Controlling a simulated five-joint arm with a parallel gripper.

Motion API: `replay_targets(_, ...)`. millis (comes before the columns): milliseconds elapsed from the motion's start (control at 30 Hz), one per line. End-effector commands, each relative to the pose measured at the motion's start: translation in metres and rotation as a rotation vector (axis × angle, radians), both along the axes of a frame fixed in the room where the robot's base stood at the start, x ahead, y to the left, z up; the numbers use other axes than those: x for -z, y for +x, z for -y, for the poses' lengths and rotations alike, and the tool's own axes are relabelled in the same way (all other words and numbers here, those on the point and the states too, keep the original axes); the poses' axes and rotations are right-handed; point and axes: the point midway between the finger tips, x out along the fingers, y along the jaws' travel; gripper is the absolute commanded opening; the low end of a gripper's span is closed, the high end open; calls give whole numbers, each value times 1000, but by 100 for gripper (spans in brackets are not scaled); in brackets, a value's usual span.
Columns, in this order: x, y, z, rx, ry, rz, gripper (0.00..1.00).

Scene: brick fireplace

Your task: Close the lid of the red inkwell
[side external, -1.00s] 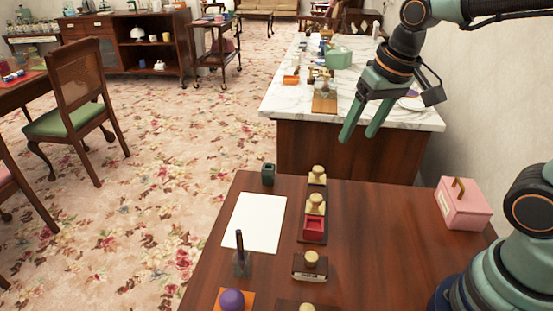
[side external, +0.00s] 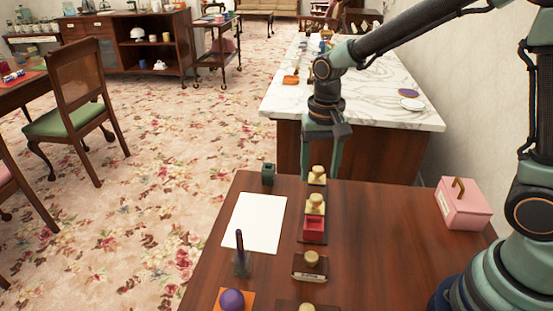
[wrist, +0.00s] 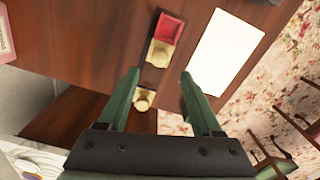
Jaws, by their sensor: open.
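The red inkwell (side external: 313,229) is a small square red box with its top open, on the dark wooden table. A brass piece with a round knob (side external: 315,204) adjoins its far edge and looks like its raised lid; the hinge is not clear. In the wrist view the red inkwell (wrist: 171,28) is at top centre, with the brass piece (wrist: 160,55) just below it. My gripper (side external: 319,177) is open and empty, pointing down near the table's far edge, beyond the inkwell. In the wrist view its fingertips (wrist: 159,73) are spread below the brass piece.
A second brass-knobbed piece (side external: 317,175) stands close to my fingers. A white sheet (side external: 255,222) and a dark green pot (side external: 268,174) lie to the left. A knobbed stamp (side external: 310,266) is nearer the camera. A pink box (side external: 463,204) sits right; the table between is clear.

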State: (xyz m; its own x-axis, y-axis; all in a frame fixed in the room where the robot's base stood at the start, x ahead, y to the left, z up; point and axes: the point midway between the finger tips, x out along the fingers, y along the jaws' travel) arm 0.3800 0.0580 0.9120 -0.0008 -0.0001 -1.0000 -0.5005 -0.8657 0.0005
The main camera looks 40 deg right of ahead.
Motion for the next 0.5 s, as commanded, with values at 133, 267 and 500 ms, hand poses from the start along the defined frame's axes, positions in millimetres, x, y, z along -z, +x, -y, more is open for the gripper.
replay_targets(133,30,-1,0,0,-1,-5,66)
replay_targets(267,49,-1,0,-1,0,-4,66)
replay_targets(500,66,-1,0,-1,1,-1,66)
